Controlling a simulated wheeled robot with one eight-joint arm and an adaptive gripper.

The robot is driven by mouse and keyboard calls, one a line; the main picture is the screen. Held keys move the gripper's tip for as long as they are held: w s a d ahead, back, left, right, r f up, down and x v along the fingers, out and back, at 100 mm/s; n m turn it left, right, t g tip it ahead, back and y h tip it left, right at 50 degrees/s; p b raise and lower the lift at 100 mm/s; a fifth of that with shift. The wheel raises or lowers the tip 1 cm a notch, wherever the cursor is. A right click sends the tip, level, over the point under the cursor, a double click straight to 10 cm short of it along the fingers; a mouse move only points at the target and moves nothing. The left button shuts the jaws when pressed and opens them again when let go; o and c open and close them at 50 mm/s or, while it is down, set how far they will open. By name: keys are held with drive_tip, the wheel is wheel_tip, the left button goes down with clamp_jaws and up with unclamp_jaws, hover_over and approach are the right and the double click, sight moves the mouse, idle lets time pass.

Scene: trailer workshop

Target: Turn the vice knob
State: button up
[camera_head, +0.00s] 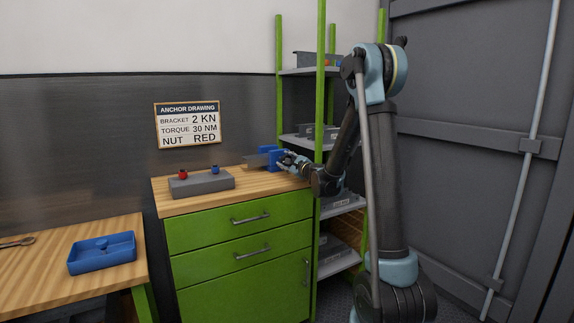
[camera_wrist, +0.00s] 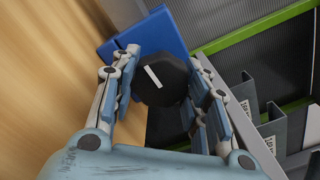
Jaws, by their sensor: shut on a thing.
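The blue vice (camera_head: 268,157) stands at the right end of the green cabinet's wooden top. In the wrist view, its blue body (camera_wrist: 150,37) is behind a dark, faceted knob (camera_wrist: 160,82) with a white mark line on its face, tilted from upper left to lower right. My gripper (camera_head: 286,160) reaches the vice from the right. In the wrist view my gripper (camera_wrist: 161,98) has one finger on each side of the knob and is shut on it. The knob is hidden behind my gripper in the head view.
A grey block (camera_head: 201,184) with a red and a blue piece on top sits on the cabinet top. A green-post shelf (camera_head: 320,75) stands close behind my arm. A blue tray (camera_head: 102,254) and a wrench (camera_head: 18,243) lie on the lower left bench.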

drive_tip(key=n, duration=0.4)
drive_tip(key=shift+a, duration=0.1)
drive_tip(key=shift+n, duration=2)
drive_tip(key=o, duration=1.1)
drive_tip(key=v, duration=1.1)
drive_tip(key=shift+s+d, duration=0.3)
drive_tip(key=shift+d, duration=0.05)
